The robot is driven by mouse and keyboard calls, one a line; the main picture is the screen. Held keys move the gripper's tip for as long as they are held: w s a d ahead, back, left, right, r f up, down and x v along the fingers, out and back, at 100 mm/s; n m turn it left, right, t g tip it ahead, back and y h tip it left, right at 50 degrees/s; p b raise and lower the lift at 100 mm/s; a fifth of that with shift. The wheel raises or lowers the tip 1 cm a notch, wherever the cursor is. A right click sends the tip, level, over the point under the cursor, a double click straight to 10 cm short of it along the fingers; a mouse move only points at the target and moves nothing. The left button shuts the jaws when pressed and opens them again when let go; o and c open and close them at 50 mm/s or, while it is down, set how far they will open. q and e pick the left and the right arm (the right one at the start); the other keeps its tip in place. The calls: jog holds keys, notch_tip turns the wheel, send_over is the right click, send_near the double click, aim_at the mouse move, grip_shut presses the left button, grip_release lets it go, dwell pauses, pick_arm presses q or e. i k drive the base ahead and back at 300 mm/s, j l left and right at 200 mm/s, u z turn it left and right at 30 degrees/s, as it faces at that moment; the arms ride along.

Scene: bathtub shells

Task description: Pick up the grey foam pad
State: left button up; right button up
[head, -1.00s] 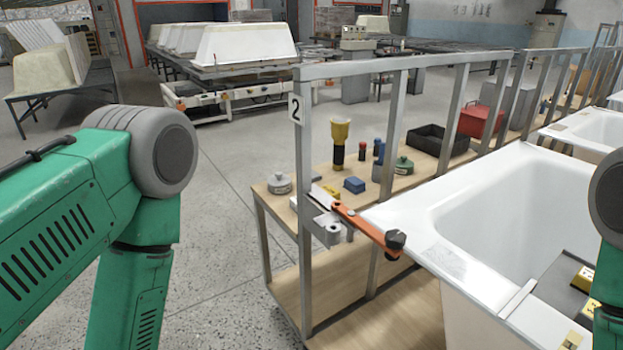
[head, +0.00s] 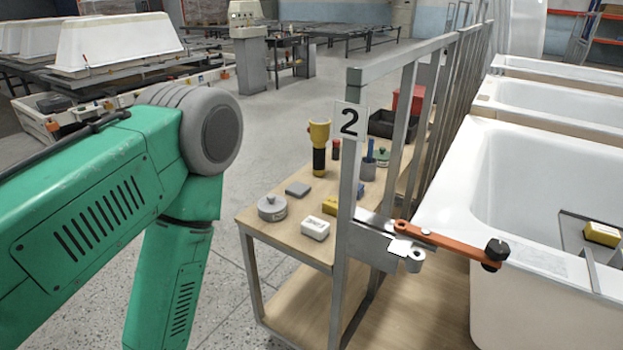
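A small flat grey pad (head: 298,189), which looks like the grey foam pad, lies on the wooden shelf (head: 262,231) behind the metal frame. It lies between a round grey tin (head: 272,207) and a yellow-and-black torch (head: 319,147) standing upright. Nothing covers it. My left arm, green with a grey joint, fills the left side of the head view, to the left of the shelf. Its gripper is out of the picture. My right arm and gripper do not show.
A white block (head: 315,228) and a yellow block (head: 330,205) lie near the pad. An orange lever (head: 450,242) sticks out rightward. White bathtubs (head: 455,190) stand at the right.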

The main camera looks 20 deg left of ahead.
aim_at(299, 189)
jog(key=i+j+z, duration=0.15)
jog(key=j+z, duration=0.2)
jog(key=j, duration=0.4)
jog(key=j+z, duration=0.35)
jog(key=j, duration=0.4)
jog(key=j+z, duration=0.35)
jog(key=j, duration=0.4)
